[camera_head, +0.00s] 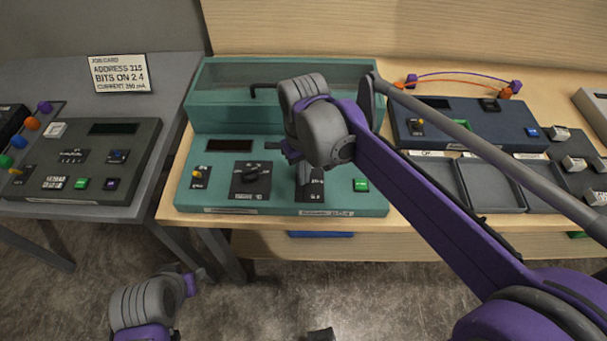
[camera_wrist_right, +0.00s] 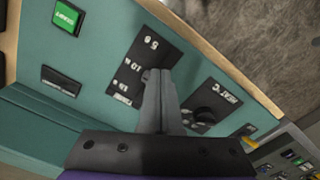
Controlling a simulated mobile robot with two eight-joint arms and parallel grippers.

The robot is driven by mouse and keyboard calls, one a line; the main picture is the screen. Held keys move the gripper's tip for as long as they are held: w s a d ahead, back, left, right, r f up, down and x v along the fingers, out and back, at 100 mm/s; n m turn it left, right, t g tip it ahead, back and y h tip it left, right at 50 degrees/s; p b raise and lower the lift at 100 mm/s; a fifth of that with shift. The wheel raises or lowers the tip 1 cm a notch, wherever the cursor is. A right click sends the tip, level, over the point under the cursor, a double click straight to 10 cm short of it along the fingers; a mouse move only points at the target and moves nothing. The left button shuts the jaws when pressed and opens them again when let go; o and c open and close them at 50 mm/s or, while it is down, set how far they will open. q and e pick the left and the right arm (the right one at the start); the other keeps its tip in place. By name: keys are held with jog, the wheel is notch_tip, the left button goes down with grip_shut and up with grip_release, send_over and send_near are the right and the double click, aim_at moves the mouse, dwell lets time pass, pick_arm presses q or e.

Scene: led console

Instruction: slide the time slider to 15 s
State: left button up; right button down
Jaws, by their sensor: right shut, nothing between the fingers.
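The time slider's black panel (camera_head: 316,190) is at the front of the teal console (camera_head: 225,195). In the right wrist view the same panel (camera_wrist_right: 126,77) shows marks along its track; 5 and 10 can be read, the others are unclear. My right gripper (camera_head: 303,178) is shut and empty, its fingers pointing down over the panel. In the wrist view its fingertips (camera_wrist_right: 158,74) are at the track and hide most of the slider knob; I cannot tell whether they touch it. My left gripper (camera_head: 197,279) hangs low, away from the console; its jaws are too small to read.
Beside the slider panel are a black heat knob (camera_head: 250,176) and a green start button (camera_head: 361,185). A clear-lidded teal box (camera_head: 225,95) stands behind. Other consoles flank it: a grey one (camera_head: 95,160) left, a dark blue one (camera_head: 465,125) right.

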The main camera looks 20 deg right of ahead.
pick_arm(q)
jog(key=shift+f, duration=0.1)
pick_arm(e)
jog(key=shift+f, duration=0.2)
pick_arm(q)
jog(key=shift+s+f+b, duration=0.3)
jog(key=shift+f+b, duration=0.45)
jog(key=shift+f, duration=0.1)
pick_arm(e)
jog(key=shift+f, duration=1.15)
